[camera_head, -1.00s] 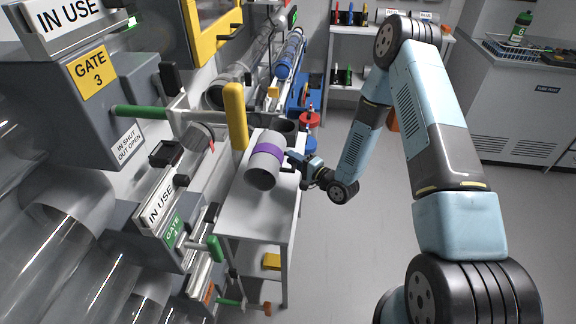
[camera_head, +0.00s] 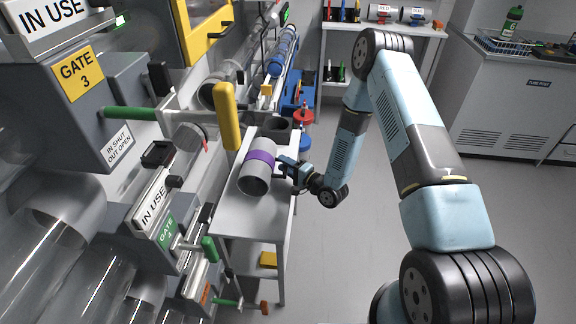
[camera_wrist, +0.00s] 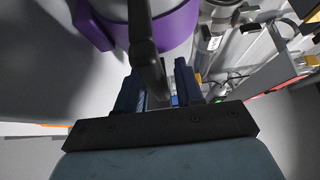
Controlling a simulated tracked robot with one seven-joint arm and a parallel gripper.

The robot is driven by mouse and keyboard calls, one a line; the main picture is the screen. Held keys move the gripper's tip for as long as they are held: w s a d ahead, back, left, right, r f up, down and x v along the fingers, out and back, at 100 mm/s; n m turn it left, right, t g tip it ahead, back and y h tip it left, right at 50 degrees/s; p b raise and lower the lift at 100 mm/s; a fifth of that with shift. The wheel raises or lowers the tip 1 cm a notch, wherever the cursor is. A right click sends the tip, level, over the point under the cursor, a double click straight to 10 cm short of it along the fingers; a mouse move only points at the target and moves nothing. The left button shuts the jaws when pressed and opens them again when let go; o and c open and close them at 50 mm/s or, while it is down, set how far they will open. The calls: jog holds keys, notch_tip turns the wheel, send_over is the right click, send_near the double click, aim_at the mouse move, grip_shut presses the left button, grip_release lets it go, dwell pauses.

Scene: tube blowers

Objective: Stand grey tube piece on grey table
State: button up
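The grey tube piece (camera_head: 255,166) has a purple band and its open end faces toward me. It is tilted and shows over the grey table (camera_head: 243,222); whether it touches the tabletop I cannot tell. My gripper (camera_head: 283,166) is at the tube's right side, by its band. In the wrist view my gripper (camera_wrist: 160,92) has a dark handle (camera_wrist: 145,40) between its two blue fingers, beside the tube's purple band (camera_wrist: 168,30), and appears shut on it. The handle's far end and the tube's underside are hidden.
A yellow post (camera_head: 227,116) and gate boxes (camera_head: 85,100) with a green handle (camera_head: 140,113) stand close on the left. The front of the tabletop is bare. Open floor lies to the right.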

jog(key=shift+o, duration=0.7)
jog(key=shift+d, duration=0.1)
jog(key=shift+d+r, duration=0.1)
jog(key=v, duration=1.2)
